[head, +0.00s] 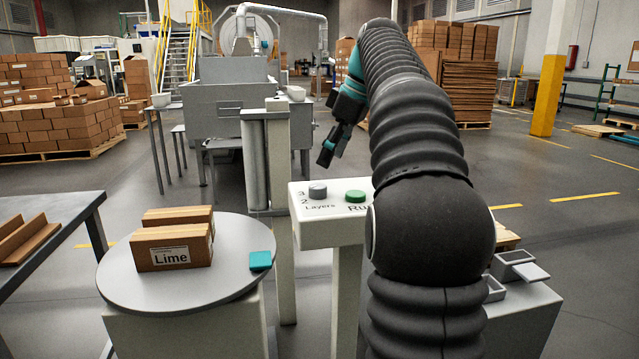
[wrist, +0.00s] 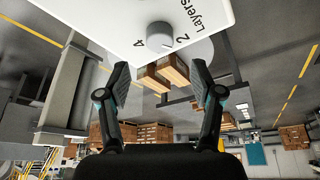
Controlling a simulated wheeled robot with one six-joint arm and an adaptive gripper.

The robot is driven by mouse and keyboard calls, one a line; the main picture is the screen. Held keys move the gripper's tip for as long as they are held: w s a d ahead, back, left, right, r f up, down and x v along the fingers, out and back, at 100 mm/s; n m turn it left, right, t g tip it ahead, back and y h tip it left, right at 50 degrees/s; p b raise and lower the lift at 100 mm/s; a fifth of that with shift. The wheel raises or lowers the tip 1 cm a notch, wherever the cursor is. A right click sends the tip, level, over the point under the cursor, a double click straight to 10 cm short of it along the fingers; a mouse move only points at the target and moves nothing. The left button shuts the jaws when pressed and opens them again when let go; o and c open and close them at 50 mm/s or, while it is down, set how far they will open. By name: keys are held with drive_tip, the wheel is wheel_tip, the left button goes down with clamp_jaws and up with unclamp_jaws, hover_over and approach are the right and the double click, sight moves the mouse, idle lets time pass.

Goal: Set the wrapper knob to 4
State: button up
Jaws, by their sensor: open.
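The wrapper knob (head: 317,190) is a small grey round dial on a white control panel (head: 300,225), with 3, 2 and "Layers" printed beside it. In the wrist view the knob (wrist: 159,36) shows with a 4 on its left and a 2 on its right. I cannot tell which number it points at. My gripper (head: 328,152) is above and behind the panel, apart from the knob. In the wrist view my gripper (wrist: 160,78) has its fingers spread and empty, with the knob beyond the fingertips.
A green Run button (head: 355,196) sits on the panel right of the knob. A grey turntable (head: 125,280) at left carries Lime boxes (head: 172,248) and a teal block (head: 260,261). A grey upright roll (head: 256,160) stands just behind the panel's left side.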

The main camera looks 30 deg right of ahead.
sight(318, 186)
drive_tip(key=x, duration=0.7)
drive_tip(key=shift+w+a+f, duration=0.1)
drive_tip(key=shift+w+f, duration=0.05)
drive_tip(key=shift+f, duration=0.15)
drive_tip(key=c, duration=1.1)
